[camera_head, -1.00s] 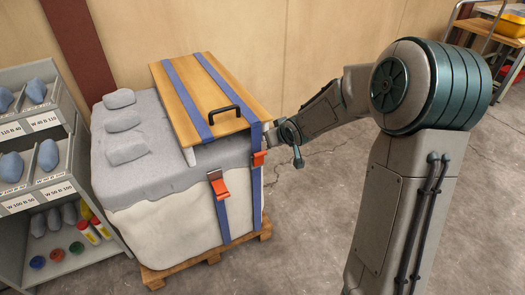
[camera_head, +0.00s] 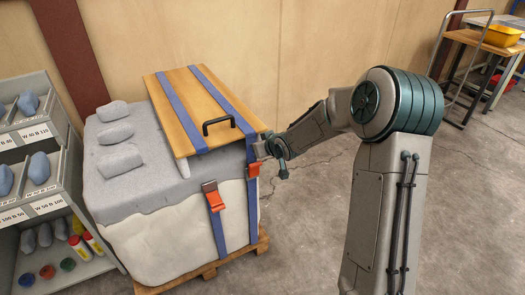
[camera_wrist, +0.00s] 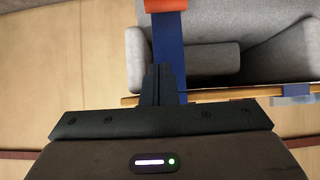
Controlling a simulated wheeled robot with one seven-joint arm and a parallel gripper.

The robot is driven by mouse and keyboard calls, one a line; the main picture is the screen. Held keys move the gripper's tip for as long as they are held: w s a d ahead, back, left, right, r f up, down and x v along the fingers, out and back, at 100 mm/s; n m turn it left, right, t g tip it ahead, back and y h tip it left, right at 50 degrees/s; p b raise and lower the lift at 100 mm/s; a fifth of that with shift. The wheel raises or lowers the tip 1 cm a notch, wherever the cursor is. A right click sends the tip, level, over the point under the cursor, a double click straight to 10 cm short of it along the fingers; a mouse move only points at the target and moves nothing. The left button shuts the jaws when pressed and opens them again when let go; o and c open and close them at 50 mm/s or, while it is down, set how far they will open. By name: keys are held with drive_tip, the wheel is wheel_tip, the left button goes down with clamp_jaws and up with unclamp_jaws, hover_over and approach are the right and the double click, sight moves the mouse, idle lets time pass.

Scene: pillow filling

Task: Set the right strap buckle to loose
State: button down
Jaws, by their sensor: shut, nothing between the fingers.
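The right strap buckle (camera_head: 253,170) is orange and sits on the blue right strap (camera_head: 252,205) at the block's front right corner. In the wrist view the orange buckle (camera_wrist: 165,5) is cut off at the top edge, with the blue strap (camera_wrist: 170,40) running from it toward my fingers. My gripper (camera_head: 262,148) is at the wooden board's front right corner, just above the buckle and apart from it. Its fingers (camera_wrist: 163,72) are together and empty, in front of the strap; I cannot tell whether they touch it. The buckle's lever position is too small to tell.
The wooden board (camera_head: 182,112) with a black handle (camera_head: 218,123) lies on the grey padded block (camera_head: 137,185). The left buckle (camera_head: 214,197) is on the other strap. A shelf (camera_head: 62,235) stands at left. The floor right of the pallet (camera_head: 262,243) is clear.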

sight(255, 170)
drive_tip(key=w+f, duration=0.1)
drive_tip(key=f, duration=0.1)
drive_tip(key=w+a+f, duration=0.1)
drive_tip(key=f, duration=0.1)
drive_tip(key=w+f, duration=0.1)
drive_tip(key=shift+a+f+b, duration=0.15)
drive_tip(key=shift+f+b, duration=0.25)
drive_tip(key=shift+s+d+f, duration=0.2)
drive_tip(key=shift+s+f, duration=0.15)
drive_tip(key=shift+s, duration=0.15)
drive_tip(key=shift+s+f+b, duration=0.1)
drive_tip(key=shift+f+b, duration=0.05)
drive_tip(key=shift+b, duration=0.35)
